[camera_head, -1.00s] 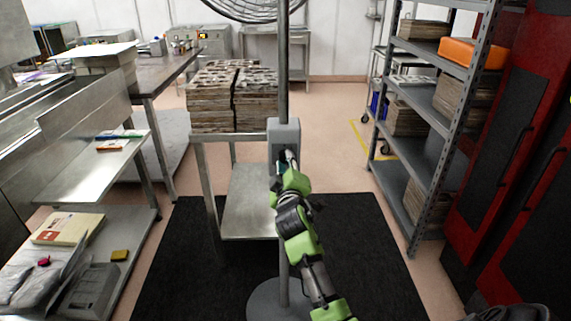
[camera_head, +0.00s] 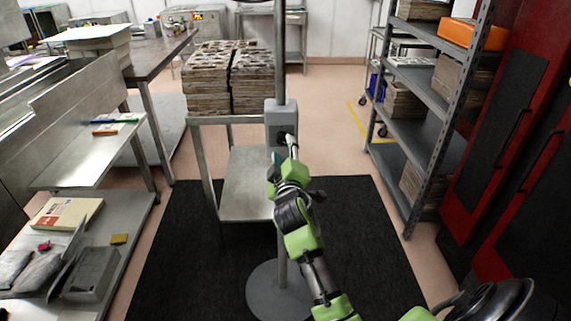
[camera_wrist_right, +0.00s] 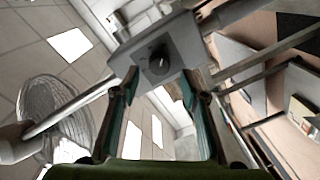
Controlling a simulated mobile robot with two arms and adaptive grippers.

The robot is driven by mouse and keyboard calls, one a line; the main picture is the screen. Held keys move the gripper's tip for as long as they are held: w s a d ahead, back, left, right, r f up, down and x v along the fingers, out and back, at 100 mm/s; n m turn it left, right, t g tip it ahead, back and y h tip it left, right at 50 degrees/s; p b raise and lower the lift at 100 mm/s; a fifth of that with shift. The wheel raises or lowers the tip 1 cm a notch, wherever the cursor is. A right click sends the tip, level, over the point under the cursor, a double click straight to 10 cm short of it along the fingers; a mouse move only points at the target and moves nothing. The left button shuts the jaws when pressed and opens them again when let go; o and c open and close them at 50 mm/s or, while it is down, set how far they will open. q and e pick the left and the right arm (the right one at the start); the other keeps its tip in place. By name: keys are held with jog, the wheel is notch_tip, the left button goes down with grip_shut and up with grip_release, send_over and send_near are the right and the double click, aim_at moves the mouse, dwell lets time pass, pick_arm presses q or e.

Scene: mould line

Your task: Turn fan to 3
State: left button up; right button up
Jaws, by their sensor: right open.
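The fan's grey control box (camera_head: 281,113) is on its upright pole, above a round base (camera_head: 279,290) on the black mat. A dark round knob is on the box and shows clearly in the right wrist view (camera_wrist_right: 158,62); its setting is too small to read. My right gripper (camera_head: 285,152) is just in front of the box. In the right wrist view its open, empty fingers (camera_wrist_right: 161,76) are on either side of the knob, apart from it. The fan's wire cage (camera_wrist_right: 66,108) shows at the left there. My left gripper is not in view.
A metal table (camera_head: 246,190) with stacked moulds (camera_head: 225,82) stands just behind and left of the pole. A grey shelf rack (camera_head: 404,147) and red cabinets (camera_head: 510,140) are on the right. Steel work surfaces (camera_head: 95,160) line the left. Floor between pole and rack is clear.

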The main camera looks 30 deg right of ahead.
jog(key=v, duration=0.8)
jog(key=shift+s, duration=0.25)
jog(key=shift+a, duration=0.1)
